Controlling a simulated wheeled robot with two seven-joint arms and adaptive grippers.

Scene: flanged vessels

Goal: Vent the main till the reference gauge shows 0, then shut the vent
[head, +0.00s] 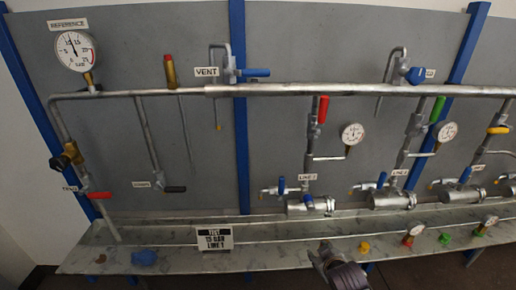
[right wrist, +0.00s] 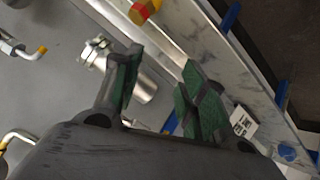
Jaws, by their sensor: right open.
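The reference gauge (head: 75,51) is a round white dial at the upper left, with its needle near the top of the scale; the exact reading is too small to tell. The vent valve has a blue lever (head: 256,73) lying level, pointing right, beside the VENT label (head: 206,71). It sits just above the main pipe (head: 300,90). My right gripper (head: 325,252) is low at the bench's front edge, far below the vent lever. In the right wrist view its green-padded fingers (right wrist: 162,92) are apart with nothing held between them. My left gripper is not in view.
Red (head: 323,109), green (head: 437,109) and yellow (head: 497,130) levers hang along the line branches. Small gauges (head: 353,134) stand out there. Clear wall space lies right of the vent lever.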

